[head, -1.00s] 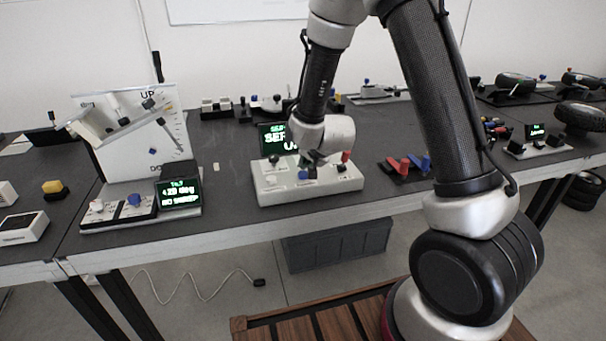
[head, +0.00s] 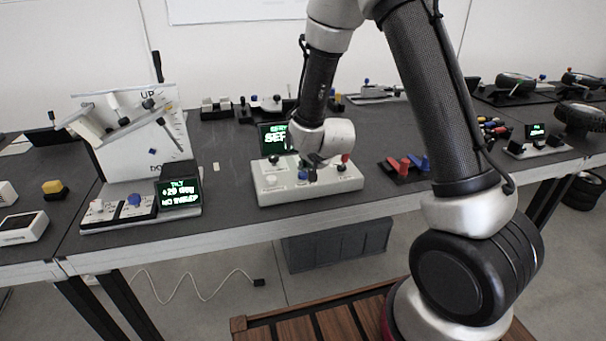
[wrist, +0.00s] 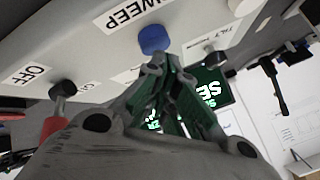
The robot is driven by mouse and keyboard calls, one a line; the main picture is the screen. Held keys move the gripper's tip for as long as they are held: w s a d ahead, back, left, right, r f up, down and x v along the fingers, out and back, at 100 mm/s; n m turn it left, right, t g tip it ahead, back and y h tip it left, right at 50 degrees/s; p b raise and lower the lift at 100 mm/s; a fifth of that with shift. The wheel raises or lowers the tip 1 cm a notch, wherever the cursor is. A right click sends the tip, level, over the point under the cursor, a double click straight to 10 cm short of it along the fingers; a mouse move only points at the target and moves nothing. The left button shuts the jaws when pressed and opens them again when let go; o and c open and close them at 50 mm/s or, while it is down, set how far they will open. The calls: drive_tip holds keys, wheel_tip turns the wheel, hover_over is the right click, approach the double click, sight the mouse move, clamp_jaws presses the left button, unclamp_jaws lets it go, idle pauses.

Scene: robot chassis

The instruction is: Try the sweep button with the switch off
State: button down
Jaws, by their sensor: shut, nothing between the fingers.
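The white control box (head: 275,196) stands on the grey table, with a green-lettered screen (head: 272,140) behind it. Its blue button (wrist: 153,40) sits by the SWEEP label (wrist: 131,13) in the wrist view. A red-tipped lever switch (wrist: 54,112) rises from a dark base near the OFF label (wrist: 26,75); its red tip also shows in the head view (head: 345,158). Which way the lever leans is hard to tell. My gripper (wrist: 163,68) is shut and empty, its fingertips close to the blue button. I cannot tell whether they touch it.
A tilt rig (head: 140,130) with its own screen (head: 180,195) and blue knob (head: 134,200) stands to the left. Red and blue levers (head: 408,165) lie to the right. More devices line the back. Bare table shows between the tilt rig and the control box.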

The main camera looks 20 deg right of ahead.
sight(306, 172)
drive_tip(key=shift+f, duration=0.5)
idle(0.8)
drive_tip(key=shift+r, duration=0.95)
drive_tip(key=shift+r, duration=0.1)
drive_tip(key=shift+r, duration=2.4)
